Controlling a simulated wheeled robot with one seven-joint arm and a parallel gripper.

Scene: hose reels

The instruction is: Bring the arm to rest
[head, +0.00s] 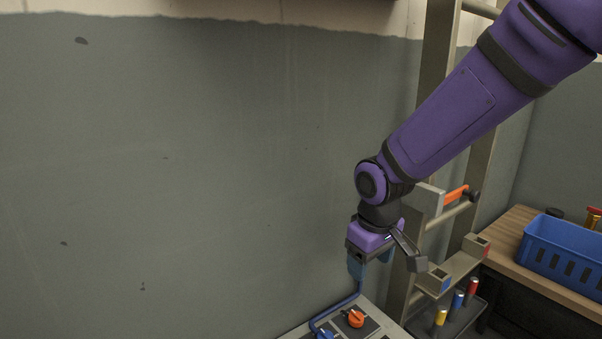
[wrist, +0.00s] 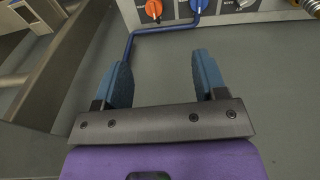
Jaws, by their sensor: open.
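My purple arm reaches down from the upper right in the head view. My gripper (head: 370,268) is above the panel (head: 390,333) at the bottom, beside the ladder-like frame. In the wrist view my gripper (wrist: 165,75) shows two blue fingers spread wide apart with nothing held between them. A blue bent tube (wrist: 150,31) passes beyond the fingertips; in the head view it runs down from near the fingers to the panel. I cannot tell from the head view whether the fingers touch it.
An orange knob (head: 355,318) sits on the panel. A beige upright frame (head: 432,90) stands close right of my gripper. A blue crate (head: 562,250) stands on a wooden bench (head: 508,262) at the right. The grey wall (head: 180,170) on the left has free room before it.

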